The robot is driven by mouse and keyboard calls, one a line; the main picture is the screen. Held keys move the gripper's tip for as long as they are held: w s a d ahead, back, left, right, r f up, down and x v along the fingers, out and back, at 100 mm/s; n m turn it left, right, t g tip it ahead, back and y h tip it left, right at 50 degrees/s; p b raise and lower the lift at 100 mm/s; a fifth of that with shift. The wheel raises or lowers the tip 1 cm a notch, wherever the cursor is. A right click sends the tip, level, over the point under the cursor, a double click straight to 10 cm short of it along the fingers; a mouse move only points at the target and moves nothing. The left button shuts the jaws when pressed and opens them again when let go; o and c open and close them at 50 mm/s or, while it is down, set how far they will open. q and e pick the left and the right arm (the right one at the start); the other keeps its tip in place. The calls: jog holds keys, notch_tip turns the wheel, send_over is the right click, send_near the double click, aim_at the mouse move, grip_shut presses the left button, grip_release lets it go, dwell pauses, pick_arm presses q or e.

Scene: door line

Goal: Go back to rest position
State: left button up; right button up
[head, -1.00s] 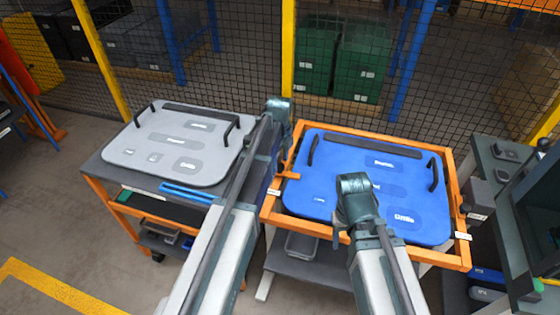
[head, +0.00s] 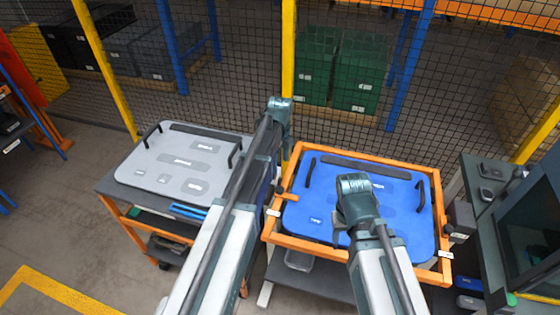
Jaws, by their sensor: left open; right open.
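My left arm reaches up the middle of the head view, and its gripper (head: 284,142) hangs at the far end, between the two panels. Its fingers are mostly hidden behind the wrist; it is open, with nothing seen in it. My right gripper (head: 338,230) is over the blue panel (head: 405,225), partly hidden under its wrist, open and empty as far as I can see. The blue panel lies in an orange frame (head: 350,150) and has black handles. A grey panel (head: 165,165) with black handles lies on the cart at left.
A mesh fence with yellow posts (head: 288,60) stands behind the carts. Green crates (head: 357,75) are beyond it. A dark workstation (head: 525,225) stands close at the right. Free floor (head: 70,225) shows at the left, with a yellow line (head: 65,288).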

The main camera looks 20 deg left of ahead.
pick_arm(q)
jog(key=shift+r, duration=0.1)
dwell(0.4)
jog(key=s+d+f+n+b, duration=0.4)
jog(key=s+n, duration=0.2)
jog(key=s, duration=0.2)
jog(key=s+d+f+n+b, duration=0.4)
jog(key=s+n+b, duration=0.1)
jog(key=s, duration=0.3)
jog(key=s+d+f+n+y+b, duration=0.1)
jog(key=s+d+f+n+b, duration=0.3)
jog(key=s, duration=0.4)
jog(key=d+f+n, duration=0.1)
jog(key=n, duration=0.1)
jog(key=shift+s+n, duration=0.4)
